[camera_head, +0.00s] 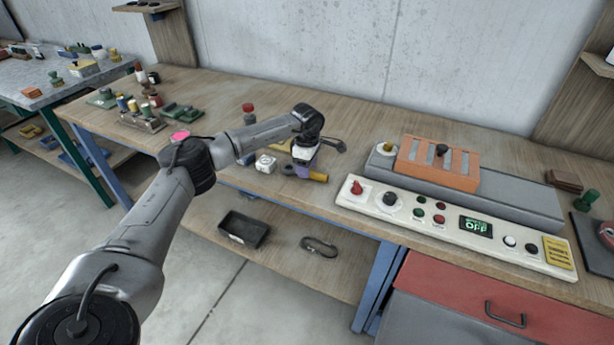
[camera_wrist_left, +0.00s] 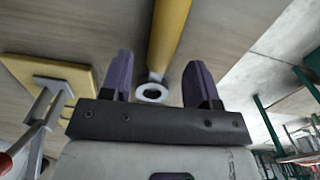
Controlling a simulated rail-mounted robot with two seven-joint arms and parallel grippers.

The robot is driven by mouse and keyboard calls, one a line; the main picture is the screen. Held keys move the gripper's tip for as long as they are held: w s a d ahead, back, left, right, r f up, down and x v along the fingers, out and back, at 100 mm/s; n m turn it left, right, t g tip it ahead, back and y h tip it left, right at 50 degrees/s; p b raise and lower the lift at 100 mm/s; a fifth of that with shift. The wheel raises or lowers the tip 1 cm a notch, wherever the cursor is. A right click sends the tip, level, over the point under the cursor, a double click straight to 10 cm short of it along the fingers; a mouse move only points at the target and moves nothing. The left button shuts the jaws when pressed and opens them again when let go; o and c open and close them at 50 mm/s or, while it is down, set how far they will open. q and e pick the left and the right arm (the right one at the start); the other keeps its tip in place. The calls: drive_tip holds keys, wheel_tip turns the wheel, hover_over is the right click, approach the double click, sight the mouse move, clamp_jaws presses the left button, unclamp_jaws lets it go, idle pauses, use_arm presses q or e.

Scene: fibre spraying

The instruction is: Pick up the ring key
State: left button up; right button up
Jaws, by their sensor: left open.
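The ring key has a yellow handle (camera_wrist_left: 168,38) and a pale metal ring end (camera_wrist_left: 140,91). In the left wrist view it lies on the wooden bench, its ring end showing between my left gripper's two purple fingers (camera_wrist_left: 161,80). The fingers are open, one on each side, with visible gaps to the key. In the head view my left gripper (camera_head: 303,163) is low over the front edge of the bench, and the key's yellow handle (camera_head: 319,177) shows just to its right. The gripper hides the rest of the key there. My right gripper is not in view.
A white control panel (camera_head: 450,224) with knobs and an "OFF" display is to the right. A yellow plate (camera_wrist_left: 62,72) lies left in the wrist view. A black bin (camera_head: 244,229) is on the shelf below.

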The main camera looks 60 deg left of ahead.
use_arm(q)
wheel_tip(320, 180, down, 2)
drive_tip(key=shift+f, duration=0.1)
drive_tip(key=shift+c, duration=0.3)
drive_tip(key=c, duration=0.9)
clamp_jaws()
drive_tip(key=shift+r, duration=0.2)
